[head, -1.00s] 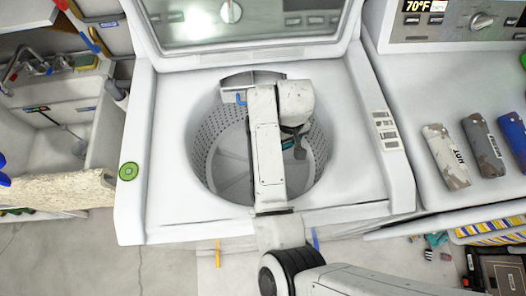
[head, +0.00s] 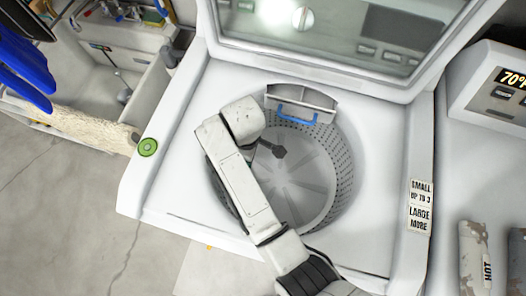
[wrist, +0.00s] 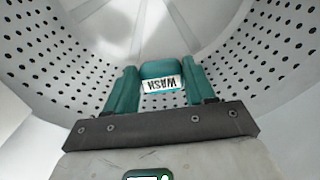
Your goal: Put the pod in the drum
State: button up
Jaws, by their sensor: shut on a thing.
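The drum (head: 310,185) is the perforated grey tub of an open top-loading washer, and its perforated wall also fills the wrist view (wrist: 265,60). The pod (wrist: 160,69) is a small teal block with a white WASH label. My gripper (wrist: 160,76) has teal fingers on both sides of the pod and is shut on it. In the wrist view the pod is in front of the drum's inside, with the drum floor beyond. In the head view my arm reaches over the left part of the drum opening and hides the gripper and pod.
A dispenser tray (head: 300,103) with a blue clip sits at the drum's back rim. The raised lid (head: 330,35) stands behind. A green round tag (head: 147,147) is on the washer's left edge. A second machine with a HOT-labelled pouch (head: 474,252) is at right.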

notch_tip(320, 180, down, 9)
jog(key=shift+f, duration=0.1)
dwell(0.4)
jog(key=shift+f+b, duration=0.6)
jog(key=shift+f, duration=0.05)
jog(key=o, duration=1)
jog(key=shift+r, duration=0.15)
notch_tip(320, 180, up, 13)
jog(key=shift+p, duration=0.5)
